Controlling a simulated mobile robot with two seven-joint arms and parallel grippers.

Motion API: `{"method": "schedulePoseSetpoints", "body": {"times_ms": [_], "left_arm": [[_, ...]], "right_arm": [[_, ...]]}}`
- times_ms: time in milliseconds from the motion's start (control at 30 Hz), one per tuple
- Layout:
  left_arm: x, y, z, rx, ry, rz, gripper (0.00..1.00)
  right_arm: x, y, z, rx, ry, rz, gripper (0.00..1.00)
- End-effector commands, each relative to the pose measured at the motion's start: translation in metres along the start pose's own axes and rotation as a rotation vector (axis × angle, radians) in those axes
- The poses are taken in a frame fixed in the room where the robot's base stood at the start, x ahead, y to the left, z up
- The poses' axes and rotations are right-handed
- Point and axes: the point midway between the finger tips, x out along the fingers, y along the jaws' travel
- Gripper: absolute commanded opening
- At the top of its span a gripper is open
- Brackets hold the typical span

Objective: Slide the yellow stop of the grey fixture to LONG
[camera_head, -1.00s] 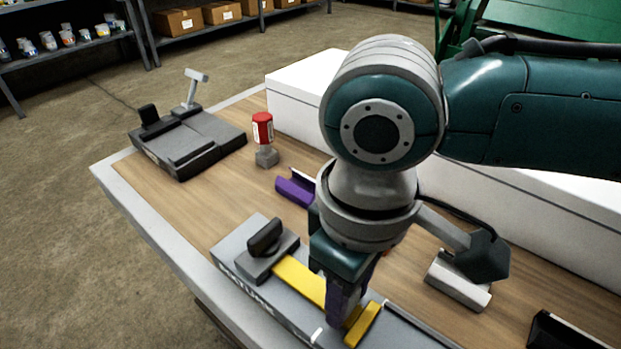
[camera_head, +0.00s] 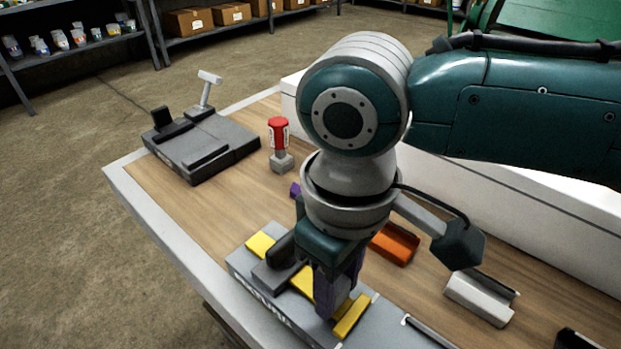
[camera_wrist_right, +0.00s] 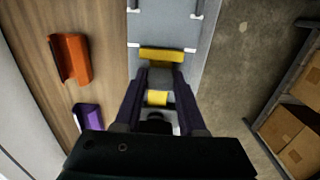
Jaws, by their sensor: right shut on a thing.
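The grey fixture (camera_head: 385,334) lies along the front edge of the bench, with lettering on its front side too blurred to read. Its yellow stop (camera_head: 351,316) is a crosswise bar on a yellow strip (camera_head: 261,244) that runs under a black-handled clamp block (camera_head: 276,262) and sticks out beyond it on the left. My right gripper (camera_head: 325,306) points down at the strip, just left of the crossbar. In the right wrist view its purple fingers (camera_wrist_right: 158,88) close around the stop's narrow part behind the crossbar (camera_wrist_right: 162,55). No LONG mark is readable. My left gripper is out of view.
An orange channel piece (camera_head: 395,243), a white piece (camera_head: 480,298) and a purple piece (camera_wrist_right: 88,118) lie behind the fixture. A long white box (camera_head: 540,215) lines the bench's back.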

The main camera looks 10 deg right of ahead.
Motion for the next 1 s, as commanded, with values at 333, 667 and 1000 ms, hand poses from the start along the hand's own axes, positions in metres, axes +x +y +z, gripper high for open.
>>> {"method": "schedulePoseSetpoints", "body": {"times_ms": [333, 667, 1000], "left_arm": [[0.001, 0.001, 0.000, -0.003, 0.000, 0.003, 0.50], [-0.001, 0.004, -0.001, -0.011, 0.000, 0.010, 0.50], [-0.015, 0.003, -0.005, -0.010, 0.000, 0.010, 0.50]], "right_arm": [[0.000, 0.001, -0.002, 0.000, 0.010, 0.002, 0.68], [-0.004, 0.000, -0.002, -0.001, 0.009, 0.001, 0.70], [-0.067, 0.000, -0.002, -0.002, 0.013, 0.001, 0.70]]}}
